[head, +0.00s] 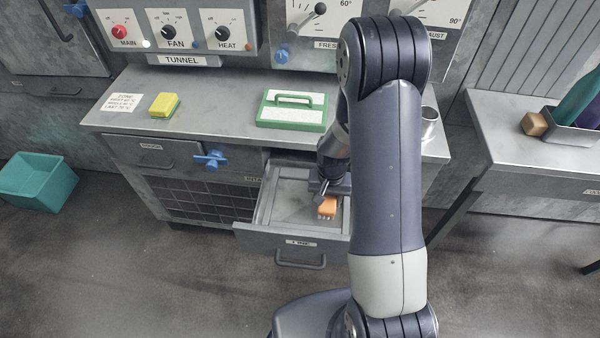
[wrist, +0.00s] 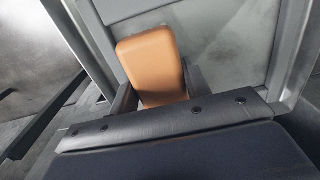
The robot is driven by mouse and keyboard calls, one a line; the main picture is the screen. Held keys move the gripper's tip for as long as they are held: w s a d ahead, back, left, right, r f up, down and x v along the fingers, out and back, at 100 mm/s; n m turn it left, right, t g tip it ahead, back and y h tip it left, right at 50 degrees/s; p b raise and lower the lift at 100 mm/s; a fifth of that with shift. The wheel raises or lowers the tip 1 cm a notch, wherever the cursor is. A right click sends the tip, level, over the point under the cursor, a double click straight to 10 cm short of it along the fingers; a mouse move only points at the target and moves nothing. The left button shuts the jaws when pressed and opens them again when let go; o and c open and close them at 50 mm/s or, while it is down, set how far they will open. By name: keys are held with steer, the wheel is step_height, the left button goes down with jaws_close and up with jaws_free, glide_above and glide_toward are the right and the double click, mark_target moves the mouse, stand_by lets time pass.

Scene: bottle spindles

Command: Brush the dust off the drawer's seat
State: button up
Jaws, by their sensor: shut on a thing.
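The drawer (head: 290,236) stands open below the counter, with its handle toward me. Its seat is the grey recessed floor (head: 287,200); in the wrist view the drawer floor (wrist: 230,45) looks mottled with pale grey patches, which may be dust. My gripper (head: 328,194) is shut on an orange brush (head: 327,207), over the right part of the drawer. Pale bristles show at its lower edge. In the wrist view the brush (wrist: 148,60) sits between my two fingers (wrist: 155,95). I cannot tell whether the bristles touch the floor. My arm hides the drawer's right side.
The counter (head: 215,115) above holds a yellow sponge-like block (head: 164,105), a green-edged box with a handle (head: 292,110) and a metal cup (head: 430,122). A blue knob (head: 211,160) sticks out left of the drawer. A teal bin (head: 37,182) stands on the floor at left.

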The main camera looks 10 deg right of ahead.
mark_target(328, 196)
steer(key=shift+s+r+p, duration=0.1)
steer(key=shift+r+p, duration=1.5)
steer(key=shift+r, duration=1.1)
steer(key=shift+f, duration=0.1)
